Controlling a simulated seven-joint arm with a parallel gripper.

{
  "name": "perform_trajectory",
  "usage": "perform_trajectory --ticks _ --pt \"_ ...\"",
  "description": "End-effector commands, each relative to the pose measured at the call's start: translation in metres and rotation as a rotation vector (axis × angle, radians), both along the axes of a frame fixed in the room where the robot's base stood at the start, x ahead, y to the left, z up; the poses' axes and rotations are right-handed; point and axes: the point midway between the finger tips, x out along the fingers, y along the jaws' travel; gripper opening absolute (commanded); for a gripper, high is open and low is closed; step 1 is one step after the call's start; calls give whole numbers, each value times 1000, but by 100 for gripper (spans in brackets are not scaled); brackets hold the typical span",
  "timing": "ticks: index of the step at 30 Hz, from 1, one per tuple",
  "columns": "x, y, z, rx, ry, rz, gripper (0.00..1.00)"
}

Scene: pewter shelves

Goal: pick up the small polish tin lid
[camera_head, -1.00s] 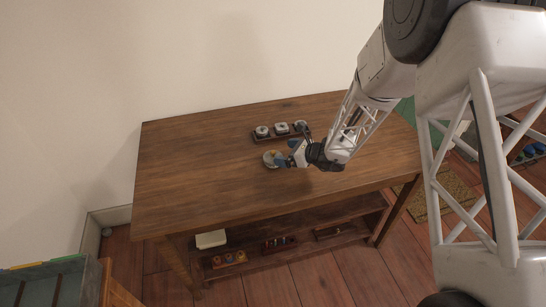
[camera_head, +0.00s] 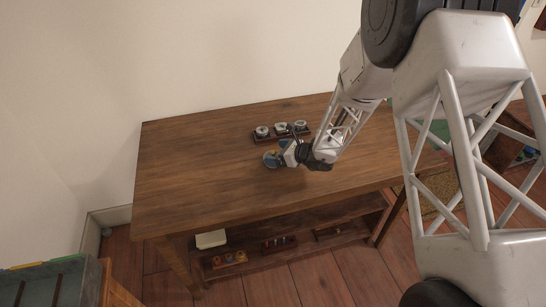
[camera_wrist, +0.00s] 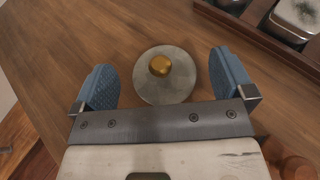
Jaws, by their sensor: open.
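The small polish tin lid (camera_wrist: 165,88) is a round grey disc with a gold knob (camera_wrist: 160,65) at its top. It lies on the wooden table (camera_head: 200,165). In the wrist view it sits between the two blue fingers of my gripper (camera_wrist: 164,78), with a gap on each side. The fingers are open and do not appear to touch it. In the head view my gripper (camera_head: 276,158) is low over the table and hides most of the lid.
A dark wooden tray (camera_head: 262,139) with several small tins stands behind my gripper; its corner shows at the upper right of the wrist view (camera_wrist: 256,36). The table's left side is clear. A lower shelf (camera_head: 290,243) holds a white box (camera_head: 211,239) and small racks.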

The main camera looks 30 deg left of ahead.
Motion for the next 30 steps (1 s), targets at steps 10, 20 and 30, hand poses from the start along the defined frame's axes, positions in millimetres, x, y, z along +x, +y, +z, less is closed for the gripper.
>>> perform_trajectory --ticks 10,20,30 --pt "-1 31 -14 0 -1 1 100" --pt "-1 34 -15 0 -1 1 100" --pt "-1 34 -15 0 -1 1 95"
